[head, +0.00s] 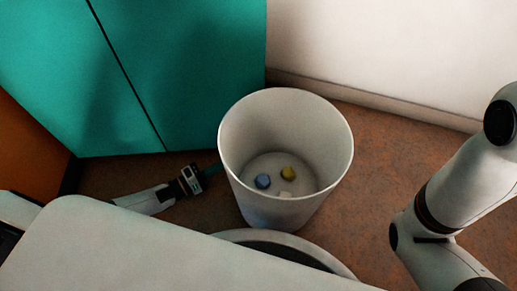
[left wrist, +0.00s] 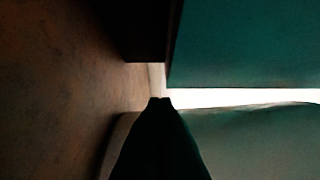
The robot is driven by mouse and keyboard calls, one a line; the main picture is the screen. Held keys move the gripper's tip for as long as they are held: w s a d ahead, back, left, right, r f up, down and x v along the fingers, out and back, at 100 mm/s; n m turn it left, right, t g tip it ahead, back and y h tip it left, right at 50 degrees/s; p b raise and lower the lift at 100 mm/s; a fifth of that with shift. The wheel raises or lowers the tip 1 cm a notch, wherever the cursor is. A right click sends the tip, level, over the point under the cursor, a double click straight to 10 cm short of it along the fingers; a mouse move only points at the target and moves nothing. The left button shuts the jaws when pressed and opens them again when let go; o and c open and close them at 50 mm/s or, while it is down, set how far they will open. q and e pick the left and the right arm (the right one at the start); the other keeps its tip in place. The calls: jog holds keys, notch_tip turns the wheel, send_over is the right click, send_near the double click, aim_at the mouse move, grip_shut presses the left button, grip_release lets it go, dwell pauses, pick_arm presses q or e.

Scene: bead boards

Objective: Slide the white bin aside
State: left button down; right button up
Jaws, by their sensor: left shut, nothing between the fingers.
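The white bin (head: 240,190) stands upright on the brown floor in the middle of the head view. A blue piece (head: 263,181), a yellow piece (head: 288,173) and a pale piece (head: 286,194) lie on its bottom. My left gripper (head: 217,168) is low at the bin's left side, its fingertips close to the wall; I cannot tell if they touch. Its dark fingers are together and empty in the left wrist view (left wrist: 161,102). A pale curved surface (left wrist: 260,145), apparently the bin's wall, fills the lower right there. My right gripper is out of view.
A teal cabinet (head: 180,70) stands behind and left of the bin. It also shows in the left wrist view (left wrist: 245,45). A white wall (head: 400,50) with a skirting (head: 380,100) closes the back right. The floor (head: 375,150) right of the bin is clear.

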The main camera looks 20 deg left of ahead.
aim_at(247, 163)
pick_arm(q)
jog(key=shift+w+f, duration=0.1)
jog(key=shift+w, duration=0.1)
jog(key=shift+w+d+b, duration=0.25)
jog(key=shift+w+b, duration=0.05)
jog(key=b+x, duration=0.4)
jog(key=x, duration=0.4)
jog(key=shift+w+d+f, duration=0.15)
jog(key=shift+s+d+b, duration=0.7)
jog(key=shift+s+d, duration=0.2)
jog(key=shift+s, duration=0.2)
jog(key=shift+s+d+r, duration=0.25)
jog(key=shift+s, duration=0.2)
